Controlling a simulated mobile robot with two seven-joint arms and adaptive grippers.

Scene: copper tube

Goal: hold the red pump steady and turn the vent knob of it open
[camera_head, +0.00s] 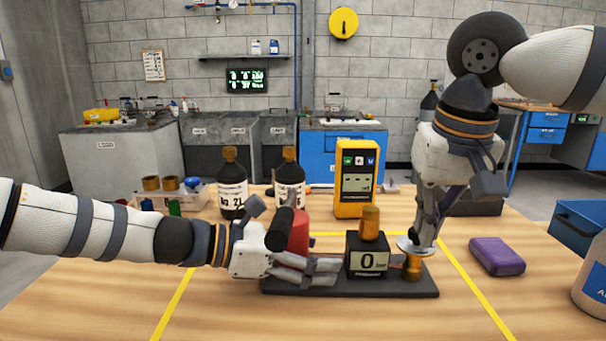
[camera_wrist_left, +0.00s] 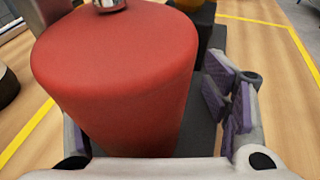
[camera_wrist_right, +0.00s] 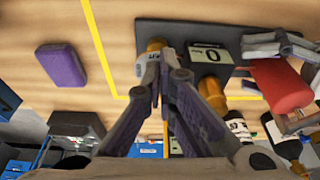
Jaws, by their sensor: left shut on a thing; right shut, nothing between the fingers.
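The red pump (camera_head: 299,232) is a red cylinder at the left end of a dark base plate (camera_head: 345,286). A small brass fitting (camera_head: 411,268) with a light, lettered disc-like knob on top (camera_head: 408,243) stands at the plate's right end. My right gripper (camera_head: 424,238) points down there, shut and empty, its tips beside the knob (camera_wrist_right: 147,66) in the right wrist view. Whether they touch it is unclear.
A black display box (camera_head: 367,262) reading 0, with a brass cylinder (camera_head: 370,223) above it, stands mid-plate. Behind are a yellow meter (camera_head: 356,180) and dark bottles (camera_head: 232,185). A purple block (camera_head: 497,256) lies at right. The front of the table is clear.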

